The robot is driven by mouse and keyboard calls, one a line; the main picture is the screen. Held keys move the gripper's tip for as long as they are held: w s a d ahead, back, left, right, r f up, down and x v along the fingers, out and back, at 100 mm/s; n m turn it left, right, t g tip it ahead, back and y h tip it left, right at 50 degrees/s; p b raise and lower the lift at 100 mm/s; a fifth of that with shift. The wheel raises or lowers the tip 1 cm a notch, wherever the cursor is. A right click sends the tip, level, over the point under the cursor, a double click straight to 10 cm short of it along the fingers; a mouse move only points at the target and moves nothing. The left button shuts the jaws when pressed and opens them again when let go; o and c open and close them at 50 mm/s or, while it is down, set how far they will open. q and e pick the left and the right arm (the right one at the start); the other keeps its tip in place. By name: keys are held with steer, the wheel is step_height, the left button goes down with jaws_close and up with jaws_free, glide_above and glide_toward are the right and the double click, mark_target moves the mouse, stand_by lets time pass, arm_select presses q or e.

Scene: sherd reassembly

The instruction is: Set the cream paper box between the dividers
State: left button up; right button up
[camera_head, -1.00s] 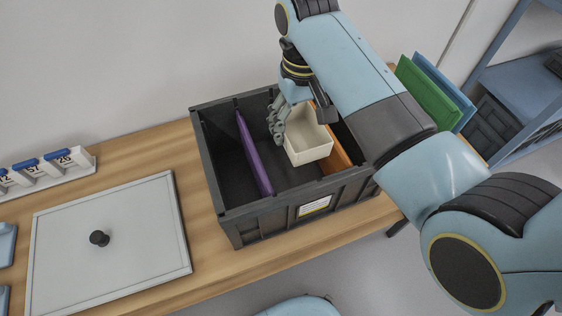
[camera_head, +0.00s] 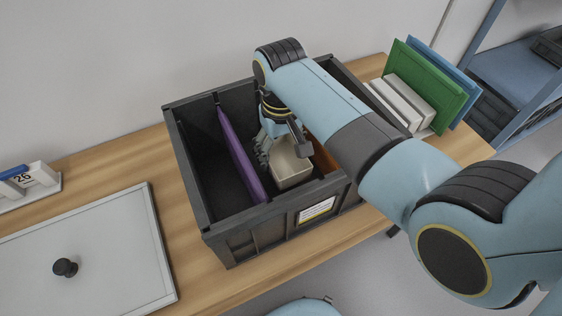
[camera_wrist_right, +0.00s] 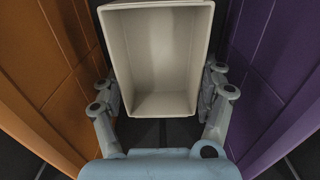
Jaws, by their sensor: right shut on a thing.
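The cream paper box (camera_head: 292,168) is open-topped and sits down inside the dark grey crate (camera_head: 258,232), between the purple divider (camera_head: 241,156) and the orange divider (camera_head: 325,160). My right gripper (camera_head: 268,146) reaches down into the crate and is shut on the box. In the right wrist view the box (camera_wrist_right: 160,55) is between the fingers of the gripper (camera_wrist_right: 163,105), with the orange divider (camera_wrist_right: 55,80) on the left and the purple divider (camera_wrist_right: 270,75) on the right. Whether the box touches the crate floor is hidden. My left gripper is not in view.
A grey-white board (camera_head: 85,262) with a black knob lies left of the crate on the wooden table. A number stand (camera_head: 30,181) is at the far left. Green (camera_head: 428,82) and blue panels with white blocks stand at the right. My right arm crosses over the crate's right side.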

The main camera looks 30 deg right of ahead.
mark_target(281, 160)
steer(key=shift+f+b, duration=0.3)
steer(key=shift+f, duration=1.85)
steer(key=shift+f, duration=0.15)
steer(key=o, duration=1)
step_height(281, 160, up, 12)
steer(key=shift+r+p, duration=0.2)
steer(key=shift+p, duration=0.6)
